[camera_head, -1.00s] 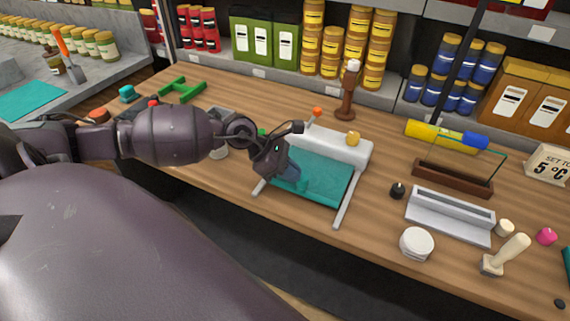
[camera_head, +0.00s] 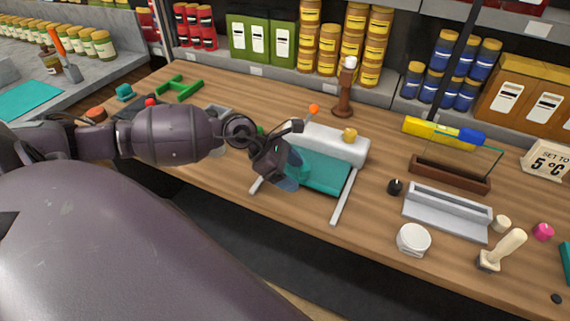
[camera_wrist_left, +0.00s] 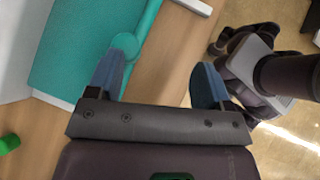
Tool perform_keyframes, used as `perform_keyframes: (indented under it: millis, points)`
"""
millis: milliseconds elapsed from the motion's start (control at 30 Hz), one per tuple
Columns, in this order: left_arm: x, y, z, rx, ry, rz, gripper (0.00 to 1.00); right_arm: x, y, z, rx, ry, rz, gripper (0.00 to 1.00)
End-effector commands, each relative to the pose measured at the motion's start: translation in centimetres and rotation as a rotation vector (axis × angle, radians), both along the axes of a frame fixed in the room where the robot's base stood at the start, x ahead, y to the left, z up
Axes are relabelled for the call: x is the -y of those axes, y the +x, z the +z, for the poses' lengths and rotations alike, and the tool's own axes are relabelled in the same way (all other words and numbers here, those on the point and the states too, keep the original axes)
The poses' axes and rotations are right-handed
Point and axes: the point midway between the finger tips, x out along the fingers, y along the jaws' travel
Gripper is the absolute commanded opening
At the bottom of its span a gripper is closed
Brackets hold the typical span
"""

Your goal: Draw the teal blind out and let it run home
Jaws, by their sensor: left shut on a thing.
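The teal blind (camera_head: 322,170) lies partly drawn out of a white housing (camera_head: 338,146), between two pale rails. Its front edge is short of the rail ends. My left gripper (camera_head: 288,178) is low at the blind's front left part and hides some of it. In the left wrist view, the blind (camera_wrist_left: 88,45) ends in a rounded teal pull (camera_wrist_left: 152,42) beside one blue fingertip. The contact on the pull is partly hidden.
An orange-tipped lever (camera_head: 313,109) and a yellow knob (camera_head: 349,135) are by the housing. A black knob (camera_head: 395,186), grey tray (camera_head: 447,216) and white jar (camera_head: 413,239) stand to the right. Wood in front of the blind is clear up to the table edge.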

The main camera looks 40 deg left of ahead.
Motion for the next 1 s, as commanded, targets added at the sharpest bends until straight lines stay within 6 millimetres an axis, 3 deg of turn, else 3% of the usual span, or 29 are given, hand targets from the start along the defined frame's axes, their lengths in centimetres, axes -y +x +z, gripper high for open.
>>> perform_keyframes:
  millis: [33,133,167,1000]
  points:
    - [1.7,-1.9,-2.3,-0.06,-0.023,-0.028,0.56,0.0,0.0,-0.3,-0.001,0.0,0.0,0.41]
    - [1.7,-1.9,-2.3,-0.06,-0.023,-0.028,0.56,0.0,0.0,-0.3,-0.001,0.0,0.0,0.41]
    - [0.5,-0.6,-0.7,-0.016,-0.009,-0.009,0.56,0.0,-0.1,-0.3,-0.002,0.0,0.0,0.41]
    - [-2.6,-1.5,2.9,-0.002,0.0,0.0,0.56,0.2,-0.7,1.2,-0.014,-0.002,-0.003,0.41]
